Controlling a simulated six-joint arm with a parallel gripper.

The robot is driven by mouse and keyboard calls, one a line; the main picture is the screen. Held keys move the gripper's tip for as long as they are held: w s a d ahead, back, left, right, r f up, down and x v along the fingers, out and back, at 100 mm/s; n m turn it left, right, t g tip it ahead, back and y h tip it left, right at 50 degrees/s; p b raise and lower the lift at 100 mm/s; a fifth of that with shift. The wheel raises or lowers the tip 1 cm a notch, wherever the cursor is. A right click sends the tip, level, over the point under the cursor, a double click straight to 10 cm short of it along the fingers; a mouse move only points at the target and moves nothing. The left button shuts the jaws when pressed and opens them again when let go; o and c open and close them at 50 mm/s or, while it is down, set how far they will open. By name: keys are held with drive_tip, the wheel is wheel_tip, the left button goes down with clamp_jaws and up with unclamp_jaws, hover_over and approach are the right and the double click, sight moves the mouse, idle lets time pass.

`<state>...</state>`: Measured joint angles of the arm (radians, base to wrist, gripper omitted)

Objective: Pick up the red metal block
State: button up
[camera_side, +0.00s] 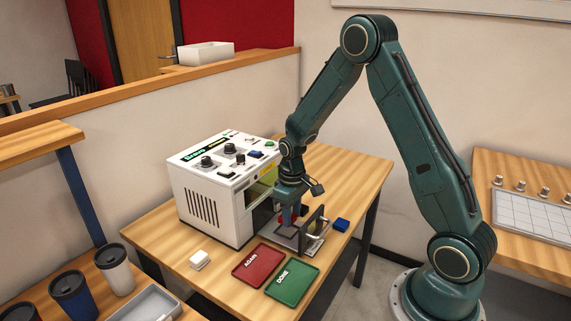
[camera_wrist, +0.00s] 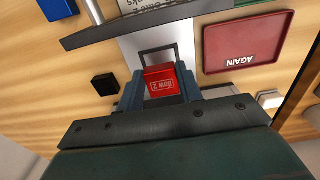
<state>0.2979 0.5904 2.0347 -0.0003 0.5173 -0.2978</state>
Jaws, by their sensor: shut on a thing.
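The red metal block (camera_wrist: 163,82) shows in the wrist view with pale lettering on one face. It sits between the two fingers of my gripper (camera_wrist: 165,95), which is shut on it. In the side view my gripper (camera_side: 287,213) points down over the metal plate in front of the white machine. There the block is mostly hidden by the fingers, with only a bit of red showing. I cannot tell whether the block touches the plate or is clear of it.
The white marking machine (camera_side: 215,190) stands just behind. A red AGAIN tray (camera_side: 259,264) and a green DONE tray (camera_side: 292,279) lie in front. A blue block (camera_side: 341,225) is to the right and a white block (camera_side: 200,260) to the left. An upright dark frame (camera_side: 312,228) stands close by the gripper.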

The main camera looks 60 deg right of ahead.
wheel_tip(320, 180, up, 17)
drive_tip(key=shift+f, duration=0.2)
